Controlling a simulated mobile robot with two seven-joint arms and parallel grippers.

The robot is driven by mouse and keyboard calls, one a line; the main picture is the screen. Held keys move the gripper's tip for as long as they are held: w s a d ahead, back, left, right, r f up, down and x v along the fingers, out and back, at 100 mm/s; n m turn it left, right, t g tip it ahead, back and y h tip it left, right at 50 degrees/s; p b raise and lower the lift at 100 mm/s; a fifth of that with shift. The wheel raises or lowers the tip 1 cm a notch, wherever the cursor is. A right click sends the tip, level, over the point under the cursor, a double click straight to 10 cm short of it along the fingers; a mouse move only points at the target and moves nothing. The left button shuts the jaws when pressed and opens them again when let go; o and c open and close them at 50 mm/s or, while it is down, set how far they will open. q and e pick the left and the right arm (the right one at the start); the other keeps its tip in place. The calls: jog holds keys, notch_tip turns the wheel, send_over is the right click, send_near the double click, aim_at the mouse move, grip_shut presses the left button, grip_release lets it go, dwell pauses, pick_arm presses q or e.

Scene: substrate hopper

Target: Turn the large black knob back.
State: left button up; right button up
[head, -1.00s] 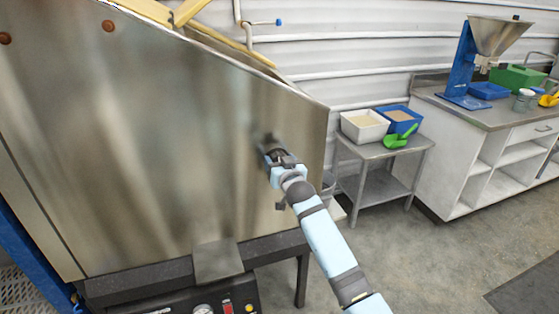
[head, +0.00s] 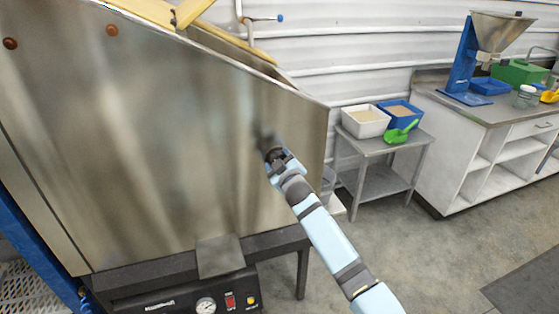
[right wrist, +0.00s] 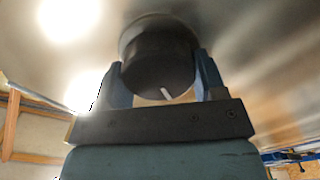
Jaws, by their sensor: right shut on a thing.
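The large black knob (right wrist: 158,62) sits on the hopper's steel wall and fills the upper middle of the right wrist view. A white mark shows near the lower edge of its face. My right gripper (right wrist: 160,80) has one finger on each side of the knob and is shut on it. In the head view the right gripper (head: 274,157) is at the right part of the steel wall, and it hides most of the knob. My left gripper is not in view.
The steel hopper (head: 150,130) fills the left side, with a control panel (head: 185,298) below. To the right, a small steel table (head: 378,148) holds a white bin (head: 365,122), a blue bin (head: 402,113) and a green scoop (head: 401,135). Open floor lies at lower right.

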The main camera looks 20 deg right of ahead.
jog(key=shift+n, duration=0.3)
jog(key=o, duration=0.9)
jog(key=s, duration=1.3)
jog(key=shift+s+d, duration=0.25)
jog(key=shift+s, duration=0.15)
